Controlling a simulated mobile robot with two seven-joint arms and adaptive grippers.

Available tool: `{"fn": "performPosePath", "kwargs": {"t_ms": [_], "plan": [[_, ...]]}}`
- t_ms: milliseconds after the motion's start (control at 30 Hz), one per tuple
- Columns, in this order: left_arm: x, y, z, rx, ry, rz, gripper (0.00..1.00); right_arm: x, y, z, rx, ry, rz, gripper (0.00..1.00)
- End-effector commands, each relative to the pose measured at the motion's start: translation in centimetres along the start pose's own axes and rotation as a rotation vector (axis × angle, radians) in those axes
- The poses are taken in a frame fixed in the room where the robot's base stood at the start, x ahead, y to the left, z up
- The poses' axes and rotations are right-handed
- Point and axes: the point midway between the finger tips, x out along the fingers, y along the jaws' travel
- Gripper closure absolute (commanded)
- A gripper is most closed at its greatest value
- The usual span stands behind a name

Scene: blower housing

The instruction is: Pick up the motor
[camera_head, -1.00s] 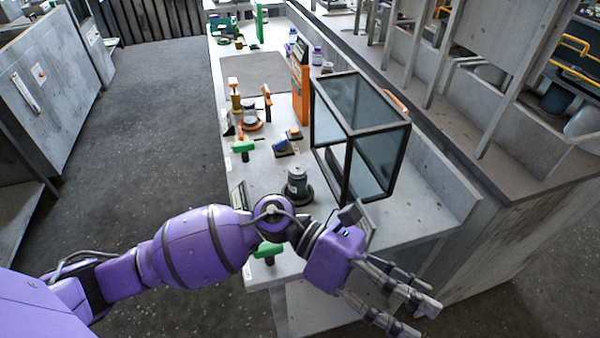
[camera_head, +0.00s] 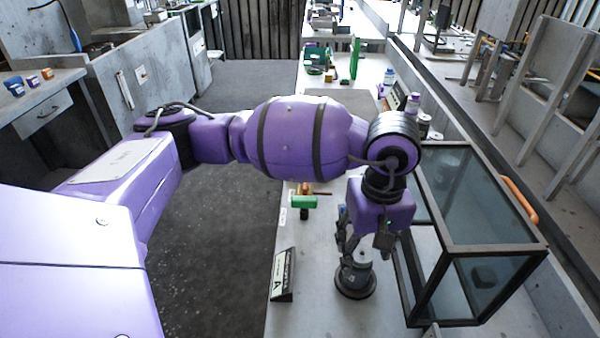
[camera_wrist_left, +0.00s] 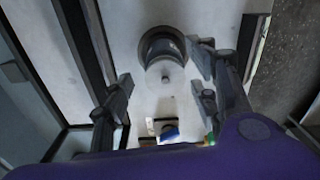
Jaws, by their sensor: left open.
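The motor (camera_head: 355,279), a dark grey cylinder on a round black base, stands upright on the workbench, left of the glass-sided case. In the left wrist view the motor (camera_wrist_left: 165,60) shows from above, with a pale round top. My left gripper (camera_head: 362,248) points down, open and empty, just above the motor in the head view. In the left wrist view the spread fingers of the gripper (camera_wrist_left: 160,92) lie to both sides of the motor's line; whether they touch it I cannot tell. My right gripper is not in view.
The black-framed glass case (camera_head: 447,247) stands close to the right of the motor. A small sign (camera_head: 283,275) stands to its left, near the bench edge. A green-handled tool (camera_head: 304,201) lies farther back. Bare bench (camera_head: 318,305) lies in front.

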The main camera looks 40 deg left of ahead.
Motion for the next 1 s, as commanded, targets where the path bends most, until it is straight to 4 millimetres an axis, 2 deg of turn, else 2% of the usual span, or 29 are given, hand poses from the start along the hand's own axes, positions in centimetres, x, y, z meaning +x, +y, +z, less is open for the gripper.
{"fn": "performPosePath", "kwargs": {"t_ms": [100, 367, 667, 767, 1000], "plan": [[1.5, -0.1, 0.0, -0.002, -0.004, -0.004, 0.46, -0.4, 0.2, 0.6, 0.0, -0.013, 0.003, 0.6], [5.2, 0.0, -0.2, -0.003, -0.006, -0.003, 0.46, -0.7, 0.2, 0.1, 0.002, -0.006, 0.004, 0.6], [5.8, 0.1, -0.2, -0.001, -0.004, 0.001, 0.46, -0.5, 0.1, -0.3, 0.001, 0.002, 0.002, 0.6], [5.8, 0.1, -0.2, -0.001, -0.004, 0.001, 0.57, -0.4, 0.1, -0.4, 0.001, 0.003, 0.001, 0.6], [5.8, 0.1, -0.3, -0.001, -0.003, 0.001, 0.88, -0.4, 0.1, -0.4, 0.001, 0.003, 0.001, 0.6]]}}
